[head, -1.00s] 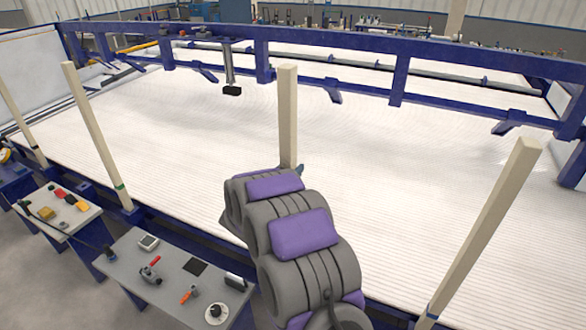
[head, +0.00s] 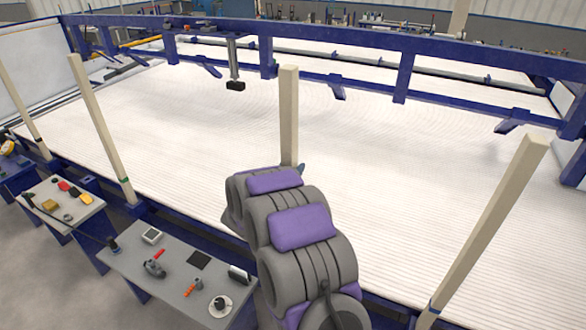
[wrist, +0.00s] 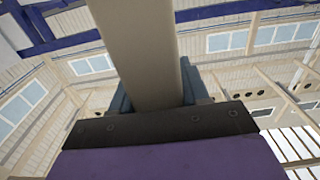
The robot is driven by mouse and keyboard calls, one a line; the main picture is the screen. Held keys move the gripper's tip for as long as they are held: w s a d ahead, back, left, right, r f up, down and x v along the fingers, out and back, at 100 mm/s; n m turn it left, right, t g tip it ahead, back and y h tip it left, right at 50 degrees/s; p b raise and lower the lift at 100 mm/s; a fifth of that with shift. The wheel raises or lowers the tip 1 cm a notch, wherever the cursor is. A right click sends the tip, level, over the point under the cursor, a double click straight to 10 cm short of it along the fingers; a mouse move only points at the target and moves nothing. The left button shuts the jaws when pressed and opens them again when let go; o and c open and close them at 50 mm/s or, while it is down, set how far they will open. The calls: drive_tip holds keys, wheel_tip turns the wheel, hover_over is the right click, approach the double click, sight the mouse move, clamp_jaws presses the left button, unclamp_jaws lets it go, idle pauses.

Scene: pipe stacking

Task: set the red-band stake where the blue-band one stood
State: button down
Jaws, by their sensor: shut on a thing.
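My gripper (head: 294,172) is shut on a pale, square-section stake (head: 289,115), which stands upright in the middle of the head view. In the wrist view the stake (wrist: 140,50) rises between the two blue-grey fingers of the gripper (wrist: 155,95). Its lower part is hidden behind my arm, and no band on it shows. A tilted-looking stake (head: 485,230) at the right has a small band near its foot that looks blue. A stake (head: 100,130) at the left has a green band low down. Another stake (head: 22,110) at the far left has a dark band. No red band shows.
A wide, white ribbed bed (head: 200,130) lies behind the stakes, with a blue rail frame (head: 400,45) across its far side. A grey bench (head: 130,265) with small tools stands at the lower left, and a second bench (head: 40,215) stands beyond it.

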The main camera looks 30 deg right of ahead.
wheel_tip(320, 180, down, 2)
drive_tip(key=shift+d+f, duration=0.15)
idle(0.6)
drive_tip(key=shift+d, duration=0.25)
drive_tip(key=shift+f, duration=0.2)
drive_tip(key=shift+a+f+b, duration=0.1)
drive_tip(key=shift+f+b, duration=0.35)
drive_tip(key=shift+f, duration=0.6)
drive_tip(key=shift+c, duration=2.4)
unclamp_jaws()
